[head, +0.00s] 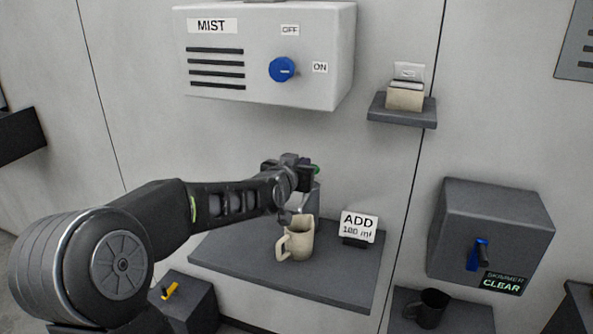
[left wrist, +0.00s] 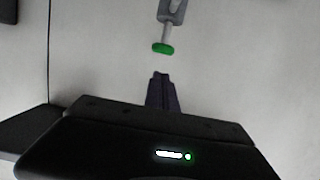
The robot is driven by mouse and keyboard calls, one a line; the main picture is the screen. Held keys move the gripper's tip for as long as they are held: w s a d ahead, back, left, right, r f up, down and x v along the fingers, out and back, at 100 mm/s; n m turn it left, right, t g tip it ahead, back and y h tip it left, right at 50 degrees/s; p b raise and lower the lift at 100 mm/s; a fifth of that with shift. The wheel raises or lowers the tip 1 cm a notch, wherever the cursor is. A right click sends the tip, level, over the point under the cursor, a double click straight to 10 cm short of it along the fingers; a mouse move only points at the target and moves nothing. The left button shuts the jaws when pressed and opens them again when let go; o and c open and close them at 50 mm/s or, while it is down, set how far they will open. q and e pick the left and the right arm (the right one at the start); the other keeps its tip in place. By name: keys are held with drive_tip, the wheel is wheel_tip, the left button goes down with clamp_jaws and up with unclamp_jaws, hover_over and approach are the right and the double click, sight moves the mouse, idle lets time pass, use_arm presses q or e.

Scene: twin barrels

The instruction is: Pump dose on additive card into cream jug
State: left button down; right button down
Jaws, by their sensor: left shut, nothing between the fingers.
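The cream jug (head: 301,240) stands upright on a dark shelf (head: 335,288), its handle toward the left front. The additive card (head: 358,226) stands in a dark holder right of the jug and appears to read "ADD 100 ml". A grey pump (head: 317,196) with a green button is just behind the jug, partly hidden by my left gripper (head: 303,172). In the left wrist view the green button (left wrist: 162,49) sits on a grey stem, apart from the shut, empty fingers of my left gripper (left wrist: 161,90). My right gripper is not in view.
A MIST box (head: 263,80) with a blue knob (head: 282,69) is on the wall above. A small shelf (head: 402,113) holds a card box. At right are a SKIMMER box (head: 490,225) marked CLEAR with a blue lever, and a black mug (head: 431,308) below it.

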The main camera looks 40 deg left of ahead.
use_arm(q)
drive_tip(key=v, duration=0.5)
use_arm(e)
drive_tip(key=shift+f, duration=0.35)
